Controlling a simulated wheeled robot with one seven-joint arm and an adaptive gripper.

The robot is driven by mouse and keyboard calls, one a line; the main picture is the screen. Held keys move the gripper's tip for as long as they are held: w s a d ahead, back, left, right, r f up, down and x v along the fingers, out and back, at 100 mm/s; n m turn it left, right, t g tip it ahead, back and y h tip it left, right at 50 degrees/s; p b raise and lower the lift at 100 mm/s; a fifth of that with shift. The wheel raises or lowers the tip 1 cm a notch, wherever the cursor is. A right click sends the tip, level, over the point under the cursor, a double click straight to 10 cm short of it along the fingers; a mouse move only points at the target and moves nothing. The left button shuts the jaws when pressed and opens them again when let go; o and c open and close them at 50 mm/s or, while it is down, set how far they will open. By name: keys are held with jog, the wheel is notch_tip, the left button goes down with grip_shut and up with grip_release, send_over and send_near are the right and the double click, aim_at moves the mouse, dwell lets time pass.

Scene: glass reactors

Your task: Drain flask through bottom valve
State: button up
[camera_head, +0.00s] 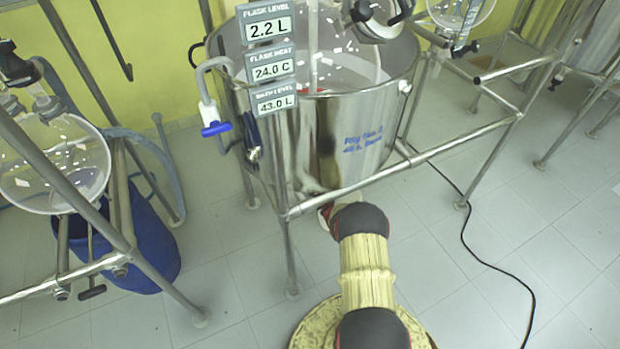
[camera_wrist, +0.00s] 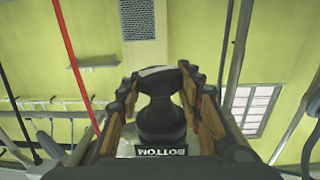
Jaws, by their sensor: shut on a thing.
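The steel bath vessel (camera_head: 345,140) stands in a pipe frame in the head view, with the glass flask (camera_head: 345,72) inside it. Signs read flask level 2.2 L (camera_head: 267,27), flask heat 24.0 C and bath level 43.0 L. In the wrist view, a black valve handle (camera_wrist: 161,122) sits between the fingers of my gripper (camera_wrist: 157,82), with a "BOTTOM" label (camera_wrist: 162,151) just below it. My gripper is shut on this handle. In the head view my arm reaches under the vessel, and the gripper and valve are mostly hidden there.
A frame bar (camera_head: 400,165) crosses in front of the vessel, close above my arm. A blue-handled tap (camera_head: 215,129) hangs at the vessel's left. A blue drum (camera_head: 140,245) and another glass vessel (camera_head: 55,165) stand left. A black cable (camera_head: 500,265) lies on the floor at right.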

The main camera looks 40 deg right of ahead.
jog(key=shift+m+h, duration=0.3)
jog(key=shift+h, duration=0.2)
jog(key=o, duration=1.1)
jog(key=shift+o, duration=0.4)
jog(key=v, duration=1.2)
jog(key=shift+r, duration=0.15)
